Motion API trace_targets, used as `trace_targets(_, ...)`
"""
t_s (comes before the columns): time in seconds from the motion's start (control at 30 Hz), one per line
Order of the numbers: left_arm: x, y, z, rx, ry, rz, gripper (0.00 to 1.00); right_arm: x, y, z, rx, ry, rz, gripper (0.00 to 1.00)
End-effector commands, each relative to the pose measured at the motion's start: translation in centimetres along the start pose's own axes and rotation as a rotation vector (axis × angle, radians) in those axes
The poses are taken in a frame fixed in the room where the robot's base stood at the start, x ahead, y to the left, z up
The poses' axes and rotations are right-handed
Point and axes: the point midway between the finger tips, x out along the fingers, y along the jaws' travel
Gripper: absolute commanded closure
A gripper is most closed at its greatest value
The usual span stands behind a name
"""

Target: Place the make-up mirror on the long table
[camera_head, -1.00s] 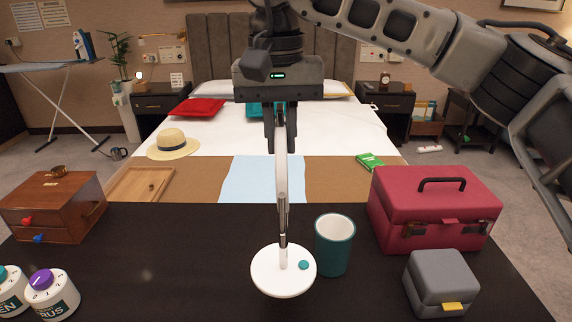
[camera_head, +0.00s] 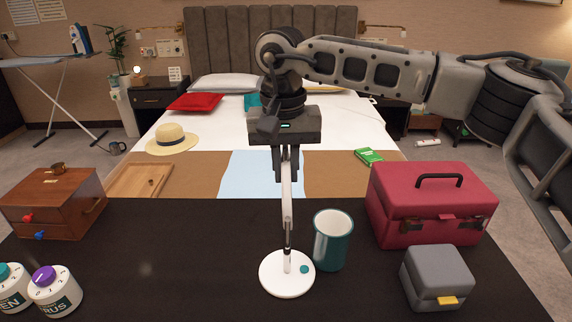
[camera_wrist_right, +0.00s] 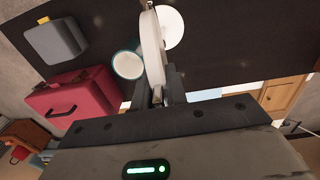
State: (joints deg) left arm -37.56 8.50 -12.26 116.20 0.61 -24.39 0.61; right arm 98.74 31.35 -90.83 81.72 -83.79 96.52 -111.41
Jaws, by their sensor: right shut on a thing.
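The make-up mirror (camera_head: 287,215) is white, seen edge-on, upright, with a round white base (camera_head: 287,275). My right gripper (camera_head: 286,165) is shut on the mirror's upper part, with its fingers pointing down. In the right wrist view the mirror (camera_wrist_right: 151,45) runs up from between the fingers (camera_wrist_right: 157,85). The base is over the dark long table (camera_head: 180,260), left of a teal cup; I cannot tell if it touches the tabletop. My left gripper is not in view.
The teal cup (camera_head: 332,242) stands close to the base. A red case (camera_head: 430,205) and a grey box (camera_head: 437,278) are at right. A wooden box (camera_head: 50,203) and kitchen-timer-like jars (camera_head: 54,290) are at left. The table's middle left is clear.

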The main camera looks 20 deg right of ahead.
Motion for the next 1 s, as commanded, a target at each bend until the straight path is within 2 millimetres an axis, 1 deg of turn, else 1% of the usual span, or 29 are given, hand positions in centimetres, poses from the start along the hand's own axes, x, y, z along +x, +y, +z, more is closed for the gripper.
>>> trace_targets(0.23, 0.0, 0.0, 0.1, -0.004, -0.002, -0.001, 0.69, -0.1, 0.0, 0.0, 0.001, 0.003, -0.002, 1.0)
trace_targets(0.37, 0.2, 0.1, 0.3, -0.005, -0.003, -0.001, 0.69, 0.3, 0.0, 0.0, 0.0, 0.003, -0.003, 1.0)
trace_targets(0.4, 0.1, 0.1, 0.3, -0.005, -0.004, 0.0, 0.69, 0.3, 0.0, 0.0, 0.0, 0.001, 0.0, 0.75)
trace_targets(0.43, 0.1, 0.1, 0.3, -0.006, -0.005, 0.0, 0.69, 0.3, 0.0, 0.0, 0.0, 0.001, 0.0, 0.66)
trace_targets(0.47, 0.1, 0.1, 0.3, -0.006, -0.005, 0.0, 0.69, 0.3, 0.0, 0.0, 0.0, 0.001, 0.0, 0.64)
trace_targets(0.7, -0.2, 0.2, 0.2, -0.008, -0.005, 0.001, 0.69, 0.2, 0.0, 0.0, 0.0, 0.001, 0.0, 0.64)
trace_targets(0.83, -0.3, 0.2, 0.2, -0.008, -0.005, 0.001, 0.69, -0.5, 0.0, 0.0, 0.001, 0.002, -0.001, 0.64)
trace_targets(0.93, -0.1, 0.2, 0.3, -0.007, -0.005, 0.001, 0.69, -1.9, -0.1, -0.1, 0.001, 0.004, -0.002, 0.64)
trace_targets(1.0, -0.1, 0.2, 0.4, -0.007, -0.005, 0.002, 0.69, -3.3, -0.1, -0.1, 0.0, 0.005, -0.003, 0.64)
